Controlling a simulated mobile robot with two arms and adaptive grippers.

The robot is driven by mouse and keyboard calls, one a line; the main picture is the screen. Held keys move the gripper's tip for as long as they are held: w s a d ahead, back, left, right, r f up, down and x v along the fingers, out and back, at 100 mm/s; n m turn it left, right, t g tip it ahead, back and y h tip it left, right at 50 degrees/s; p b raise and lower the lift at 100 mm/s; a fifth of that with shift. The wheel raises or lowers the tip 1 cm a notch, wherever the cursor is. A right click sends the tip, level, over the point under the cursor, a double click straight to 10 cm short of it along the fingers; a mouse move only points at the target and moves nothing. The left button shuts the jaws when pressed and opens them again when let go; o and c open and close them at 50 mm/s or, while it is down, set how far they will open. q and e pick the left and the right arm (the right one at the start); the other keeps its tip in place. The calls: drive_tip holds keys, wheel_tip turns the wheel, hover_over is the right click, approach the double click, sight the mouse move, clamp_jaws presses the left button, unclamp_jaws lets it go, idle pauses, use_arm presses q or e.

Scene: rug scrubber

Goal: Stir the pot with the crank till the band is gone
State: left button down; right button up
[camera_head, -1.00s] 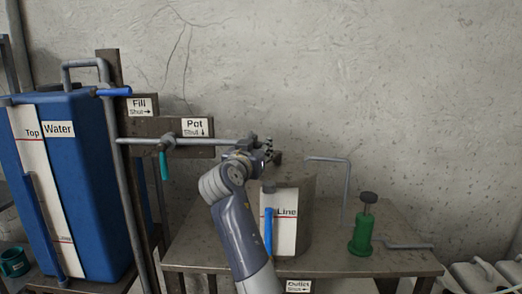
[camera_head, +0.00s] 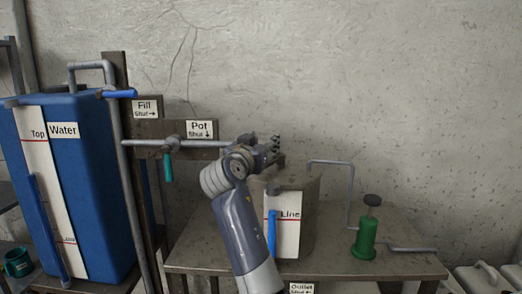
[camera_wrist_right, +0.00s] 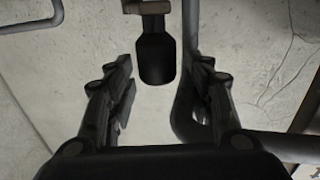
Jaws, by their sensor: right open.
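The grey pot (camera_head: 312,195) stands on the table with a white gauge strip (camera_head: 287,235) marked "Line" on its front. My right gripper (camera_head: 276,147) is above the pot's left rim. In the right wrist view my right gripper (camera_wrist_right: 163,92) is open and empty. A black knob-like grip (camera_wrist_right: 156,58), possibly the crank's handle, hangs from a brownish bar just beyond and between the fingers. No contact shows. The crank's mount is hidden in the head view. I cannot see the pot's inside or make out a band there. My left gripper is out of view.
A blue water tank (camera_head: 95,180) stands at left, with pipes and a "Pot" valve with a teal lever (camera_head: 168,167) beside it. A green pump-like bottle (camera_head: 365,238) and bent pipe (camera_head: 351,195) are right of the pot. The table's (camera_head: 335,268) front right is bare.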

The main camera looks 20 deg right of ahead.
drive_tip(key=r, duration=0.8)
drive_tip(key=shift+a+r, duration=0.1)
drive_tip(key=shift+a, duration=0.2)
